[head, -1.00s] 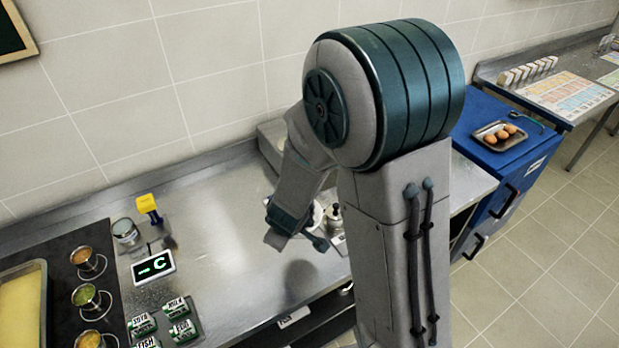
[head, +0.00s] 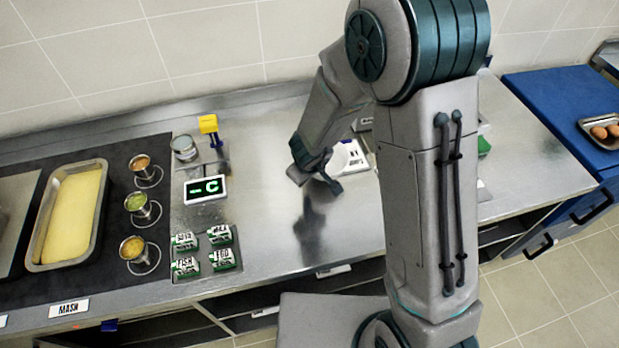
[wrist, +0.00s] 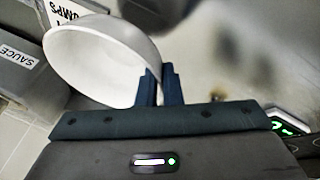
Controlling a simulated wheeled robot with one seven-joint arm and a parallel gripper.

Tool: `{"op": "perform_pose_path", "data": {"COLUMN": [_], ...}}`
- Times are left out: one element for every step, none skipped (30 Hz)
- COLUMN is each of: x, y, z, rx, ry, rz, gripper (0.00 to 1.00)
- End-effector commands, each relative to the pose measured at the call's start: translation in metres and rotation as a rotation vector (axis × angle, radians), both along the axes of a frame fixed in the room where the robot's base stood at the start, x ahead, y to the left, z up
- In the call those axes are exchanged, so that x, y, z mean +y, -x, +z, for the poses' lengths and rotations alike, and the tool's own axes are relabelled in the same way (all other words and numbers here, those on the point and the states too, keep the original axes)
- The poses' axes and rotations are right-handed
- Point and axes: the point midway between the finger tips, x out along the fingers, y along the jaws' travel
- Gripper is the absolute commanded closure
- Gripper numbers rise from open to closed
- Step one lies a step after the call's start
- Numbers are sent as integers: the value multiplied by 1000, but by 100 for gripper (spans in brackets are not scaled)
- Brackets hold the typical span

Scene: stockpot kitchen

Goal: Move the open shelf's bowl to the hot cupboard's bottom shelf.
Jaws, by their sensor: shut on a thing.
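A white bowl (wrist: 105,60) is pinched at its rim between the dark fingers of my gripper (wrist: 160,80) in the wrist view, and it hangs tilted. In the head view the bowl (head: 342,160) is partly hidden behind my gripper (head: 328,178), above the steel counter. An open under-counter shelf (head: 240,322) shows below the counter's front edge, partly hidden by my arm. No cupboard marked as the hot one shows; I cannot tell which unit it is.
A display reading "- C" (head: 205,189), several small labelled packs (head: 222,260) and sauce cups (head: 138,205) stand left on the counter (head: 270,240). A yellow-filled tray (head: 68,218) is farther left. A blue cabinet (head: 560,110) with an egg tray (head: 603,130) stands right.

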Motion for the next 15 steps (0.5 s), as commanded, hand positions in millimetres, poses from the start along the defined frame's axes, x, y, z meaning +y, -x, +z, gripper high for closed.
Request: {"op": "perform_pose_path", "data": {"x": [0,1,1,1,2,2,2,2,2,2,3,3,3,3,3], "y": [0,0,0,0,0,0,1,1,1,1,1,1,1,1,1], "z": [-12,-16,-20,-23,-25,-28,-29,-30,-32,-32,-32,-32,-32,-31,-31], "rx": [-1,-1,-1,-1,-1,-1,-1,-1,-1,-2,-2,-2,-2,-2,-2], "ry": [-1,0,0,0,0,-1,0,0,-1,0,0,0,0,0,0], "rz": [0,1,2,2,3,4,5,5,5,6,6,6,6,6,6], "gripper": [100,100,100,100,100,100,100,100,100,100,100,100,100,100,100]}}
